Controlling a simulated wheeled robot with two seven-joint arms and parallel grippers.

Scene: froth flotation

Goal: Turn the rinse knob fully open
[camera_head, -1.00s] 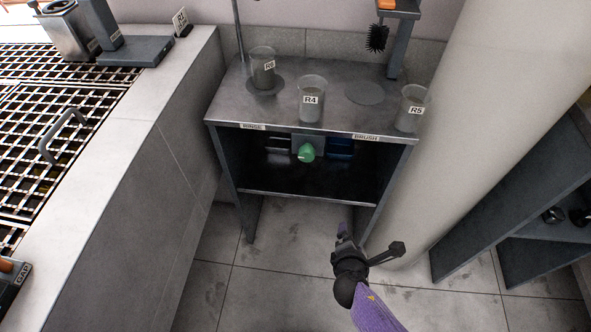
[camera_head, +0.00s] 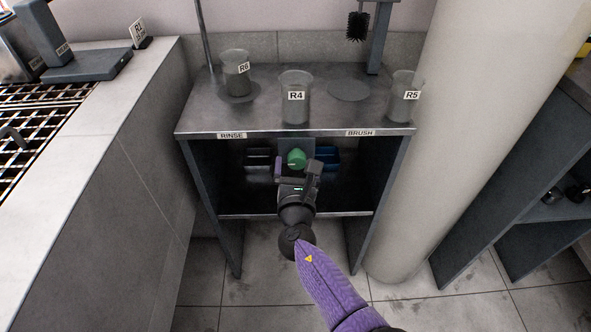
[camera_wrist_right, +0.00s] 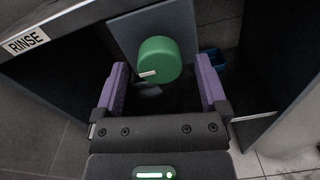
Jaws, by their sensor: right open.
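The green rinse knob (camera_head: 297,158) sits on a grey plate under the front edge of the metal stand. In the right wrist view the knob (camera_wrist_right: 159,60) is round, with a white pointer mark on its lower left side, pointing left and slightly down. My right gripper (camera_head: 296,170) is in front of the knob. In the right wrist view its purple fingers (camera_wrist_right: 163,75) are spread to either side of the knob's lower part, with gaps between fingers and knob. Contact does not show. My left gripper is not in view.
A RINSE label (camera_wrist_right: 26,40) marks the stand's edge, left of the knob. Beakers R6 (camera_head: 236,75), R4 (camera_head: 295,105) and R5 (camera_head: 402,105) stand on the stand top (camera_head: 265,115). A blue bin (camera_head: 325,160) is behind the knob's right side. A white column (camera_head: 435,150) stands at right.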

